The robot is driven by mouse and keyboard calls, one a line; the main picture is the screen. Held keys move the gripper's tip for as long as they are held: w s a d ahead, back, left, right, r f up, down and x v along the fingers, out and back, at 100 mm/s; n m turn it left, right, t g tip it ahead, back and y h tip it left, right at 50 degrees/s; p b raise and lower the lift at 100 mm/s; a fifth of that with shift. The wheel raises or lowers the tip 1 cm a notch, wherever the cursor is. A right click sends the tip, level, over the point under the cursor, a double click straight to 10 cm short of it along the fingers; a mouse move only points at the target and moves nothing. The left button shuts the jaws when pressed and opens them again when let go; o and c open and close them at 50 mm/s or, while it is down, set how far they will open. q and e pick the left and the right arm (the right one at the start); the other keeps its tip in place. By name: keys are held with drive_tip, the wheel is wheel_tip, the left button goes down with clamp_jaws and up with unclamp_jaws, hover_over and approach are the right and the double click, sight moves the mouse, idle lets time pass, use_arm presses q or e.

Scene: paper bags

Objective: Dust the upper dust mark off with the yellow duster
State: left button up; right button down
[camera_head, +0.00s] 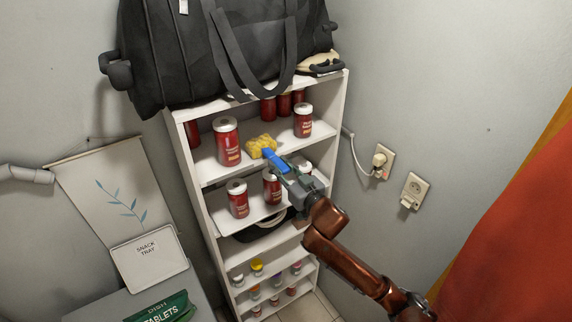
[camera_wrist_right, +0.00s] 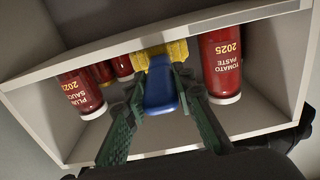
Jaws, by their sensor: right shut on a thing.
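The yellow duster (camera_head: 261,146) has a fluffy yellow head and a blue handle (camera_head: 276,159). My right gripper (camera_head: 284,168) is shut on the blue handle. In the right wrist view the green fingers (camera_wrist_right: 160,88) lie on either side of the handle, and the yellow head (camera_wrist_right: 160,54) points away from me into the shelf. The head is at the upper open shelf (camera_head: 220,172), between two front jars. I cannot make out a dust mark; the duster may hide it. Whether the head touches the shelf is unclear. My left gripper is not in view.
A red jar stands left of the duster (camera_head: 227,141) and another right of it (camera_head: 303,120), with more jars behind. Jars (camera_head: 238,198) also stand on the shelf below. A black bag (camera_head: 170,60) covers the top. Wall sockets (camera_head: 382,160) are at right.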

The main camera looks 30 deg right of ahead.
drive_tip(key=shift+w+a+f, duration=0.1)
drive_tip(key=shift+a+f, duration=0.05)
drive_tip(key=shift+a, duration=0.05)
drive_tip(key=shift+d, duration=4.05)
drive_tip(key=shift+w+a, duration=0.1)
drive_tip(key=shift+a, duration=4)
drive_tip(key=d, duration=0.8)
drive_tip(key=shift+w, duration=0.15)
